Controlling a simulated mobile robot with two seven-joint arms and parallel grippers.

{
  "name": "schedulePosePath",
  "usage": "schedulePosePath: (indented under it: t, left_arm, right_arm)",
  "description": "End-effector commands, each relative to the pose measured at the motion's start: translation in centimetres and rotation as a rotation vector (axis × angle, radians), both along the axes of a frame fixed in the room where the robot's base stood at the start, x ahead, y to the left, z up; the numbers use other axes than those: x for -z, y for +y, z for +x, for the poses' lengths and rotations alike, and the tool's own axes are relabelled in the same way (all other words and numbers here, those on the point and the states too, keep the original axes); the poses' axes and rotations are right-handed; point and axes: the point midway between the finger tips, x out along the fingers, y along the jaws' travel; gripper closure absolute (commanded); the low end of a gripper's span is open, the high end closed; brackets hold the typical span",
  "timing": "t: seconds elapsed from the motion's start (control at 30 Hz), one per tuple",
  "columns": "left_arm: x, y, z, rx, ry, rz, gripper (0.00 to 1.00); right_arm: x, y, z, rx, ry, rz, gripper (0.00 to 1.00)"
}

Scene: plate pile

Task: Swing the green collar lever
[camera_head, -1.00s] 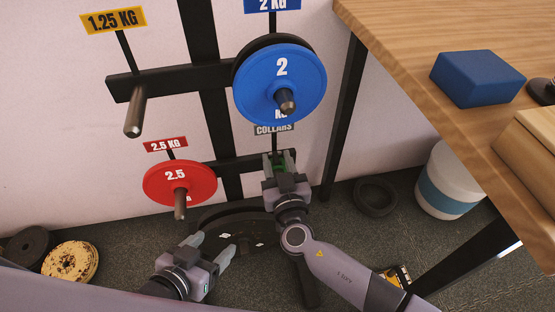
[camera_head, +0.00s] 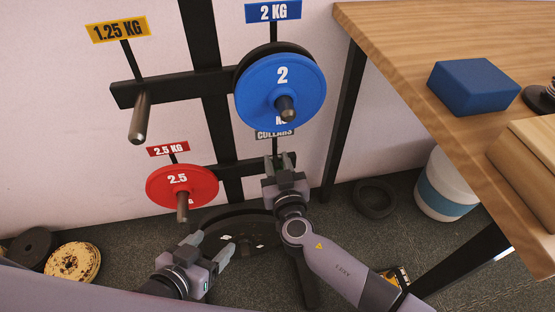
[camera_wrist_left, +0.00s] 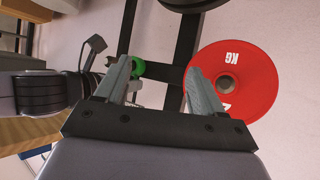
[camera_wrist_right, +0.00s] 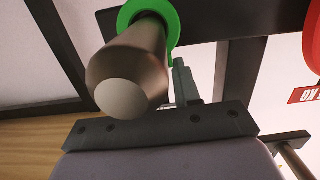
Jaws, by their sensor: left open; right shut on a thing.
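The green collar (camera_wrist_right: 171,22) sits around a metal peg (camera_wrist_right: 128,72) in the right wrist view. Its thin lever (camera_wrist_right: 171,60) reaches down beside the fingers. My right gripper (camera_wrist_right: 181,72) is shut at the lever, partly hidden by the peg. In the head view my right gripper (camera_head: 280,162) is at the peg under the COLLARS label (camera_head: 275,133) and hides most of the collar. The collar also shows in the left wrist view (camera_wrist_left: 136,68). My left gripper (camera_head: 211,246) is open and empty, low and left of the right one; its fingers also show in its wrist view (camera_wrist_left: 160,80).
A red 2.5 plate (camera_head: 180,187) and a blue 2 plate (camera_head: 279,92) hang on neighbouring pegs. The 1.25 KG peg (camera_head: 139,118) is bare. A wooden table (camera_head: 400,45) stands on the right. Loose plates (camera_head: 73,261) lie on the floor at left.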

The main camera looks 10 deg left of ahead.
Motion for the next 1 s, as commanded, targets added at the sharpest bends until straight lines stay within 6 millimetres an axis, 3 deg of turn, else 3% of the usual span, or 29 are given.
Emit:
schedulePosePath:
  t: [0.13, 0.4, 0.43, 0.47, 0.77, 1.0]
  left_arm:
    - [1.0, 1.1, -0.4, -0.021, 0.031, 0.013, 0.32]
    - [1.3, 1.1, -0.6, -0.023, 0.034, 0.013, 0.32]
    - [1.3, 1.1, -0.6, -0.022, 0.034, 0.012, 0.32]
    - [1.3, 1.1, -0.6, -0.022, 0.033, 0.012, 0.32]
    - [1.2, 0.9, -0.7, -0.019, 0.035, 0.011, 0.32]
    - [0.9, 1.0, -0.7, -0.020, 0.037, 0.010, 0.32]
  right_arm:
    - [-0.1, 0.0, 0.0, 0.000, 0.033, -0.009, 0.98]
    - [0.0, 0.0, 0.0, 0.000, 0.034, -0.011, 0.98]
    - [0.0, 0.0, 0.0, 0.000, 0.034, -0.011, 0.64]
    - [0.0, 0.0, 0.0, 0.000, 0.034, -0.011, 0.60]
    - [0.0, 0.0, 0.0, -0.001, 0.033, -0.011, 0.60]
    - [-0.2, -0.7, -1.9, 0.000, 0.036, -0.009, 0.60]
